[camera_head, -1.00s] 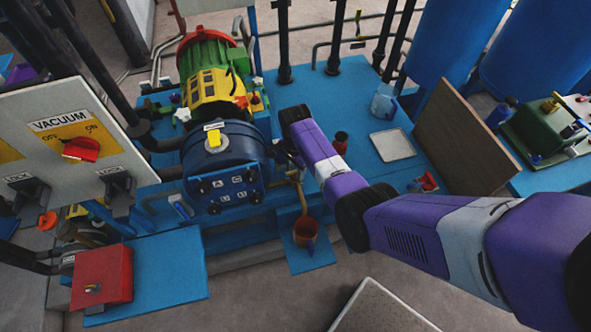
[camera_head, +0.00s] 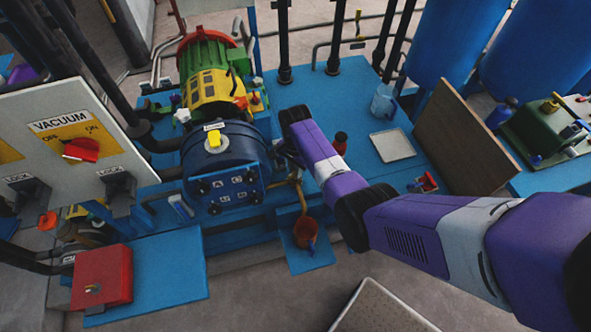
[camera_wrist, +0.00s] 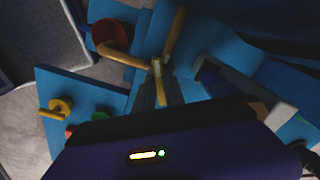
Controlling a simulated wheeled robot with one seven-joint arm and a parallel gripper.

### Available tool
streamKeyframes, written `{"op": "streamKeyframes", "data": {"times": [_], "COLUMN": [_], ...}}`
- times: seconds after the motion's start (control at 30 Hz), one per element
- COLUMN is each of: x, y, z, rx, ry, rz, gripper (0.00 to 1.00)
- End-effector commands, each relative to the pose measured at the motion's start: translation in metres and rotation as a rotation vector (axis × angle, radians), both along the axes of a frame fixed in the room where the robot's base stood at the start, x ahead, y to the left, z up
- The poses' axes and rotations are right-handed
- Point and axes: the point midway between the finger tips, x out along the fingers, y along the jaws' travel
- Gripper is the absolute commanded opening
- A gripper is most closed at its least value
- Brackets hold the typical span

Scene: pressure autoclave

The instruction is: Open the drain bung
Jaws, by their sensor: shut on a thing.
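A brass-yellow drain pipe (camera_wrist: 125,58) shows in the wrist view, with a yellow handle (camera_wrist: 158,78), which I take to be the drain bung's, at its right end. My gripper (camera_wrist: 160,88) is shut on this handle, which stands between its two dark fingers. In the head view the drain pipe (camera_head: 300,192) runs down beside the blue vessel (camera_head: 222,165). There my gripper's fingers and the handle are mostly hidden by the arm. An orange-brown cup (camera_head: 304,231) stands under the pipe on a blue ledge; it also shows in the wrist view (camera_wrist: 110,34).
A red box (camera_head: 101,276) lies on the blue platform at lower left. A grey panel (camera_head: 60,110) with a vacuum switch stands at left. A white tray (camera_head: 393,146) and a clear jug (camera_head: 382,102) are on the right of the blue base.

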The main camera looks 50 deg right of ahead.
Motion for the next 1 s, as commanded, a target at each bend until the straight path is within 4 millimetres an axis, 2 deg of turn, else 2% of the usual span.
{"op": "streamKeyframes", "data": {"times": [1.0], "x": [0.0002], "y": [0.0001], "z": [0.0007], "rx": [0.000], "ry": [0.000], "rz": [0.933], "gripper": [0.00]}}
